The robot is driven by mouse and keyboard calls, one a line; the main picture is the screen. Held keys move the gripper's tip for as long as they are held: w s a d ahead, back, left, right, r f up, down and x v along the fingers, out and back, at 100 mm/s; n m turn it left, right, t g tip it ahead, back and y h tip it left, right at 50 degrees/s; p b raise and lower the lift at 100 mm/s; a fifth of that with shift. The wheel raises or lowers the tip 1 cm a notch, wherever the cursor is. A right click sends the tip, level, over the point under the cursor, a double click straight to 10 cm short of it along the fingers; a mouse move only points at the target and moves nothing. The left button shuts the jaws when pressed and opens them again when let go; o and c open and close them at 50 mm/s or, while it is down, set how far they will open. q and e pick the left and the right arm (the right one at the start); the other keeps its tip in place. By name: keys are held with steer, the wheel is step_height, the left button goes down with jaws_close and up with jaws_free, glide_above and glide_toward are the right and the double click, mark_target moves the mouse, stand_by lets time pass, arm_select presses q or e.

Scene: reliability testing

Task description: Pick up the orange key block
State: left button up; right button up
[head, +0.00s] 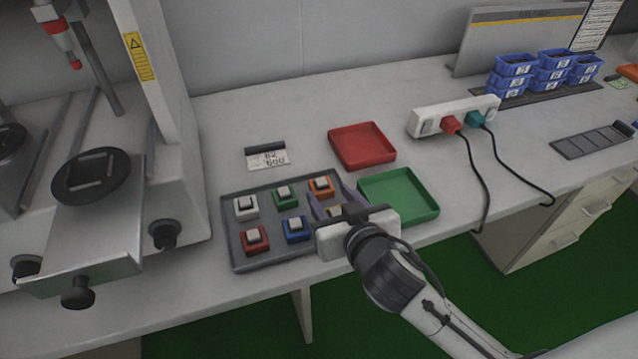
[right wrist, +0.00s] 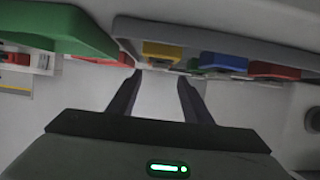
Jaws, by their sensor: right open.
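The orange key block (head: 321,186), with a pale key on top, sits in the back row of the grey tray (head: 236,257), at the right in the head view. My right gripper (head: 327,193) is open, with its fingers over the tray's right end, close to the orange block. The right wrist view shows both fingers (right wrist: 160,80) apart with nothing between them. My left gripper is not in view.
White (head: 246,207), green (head: 285,196), red (head: 254,240) and blue (head: 294,229) blocks share the tray. A green bin (head: 412,188) and a red bin (head: 362,146) stand nearby. A power strip (head: 428,119) lies farther right. A metal machine (head: 90,240) stands at left.

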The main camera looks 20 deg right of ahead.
mark_target(323, 184)
steer(key=x, duration=0.7)
steer(key=shift+d, duration=0.15)
steer(key=shift+r, duration=0.1)
steer(key=c, duration=0.9)
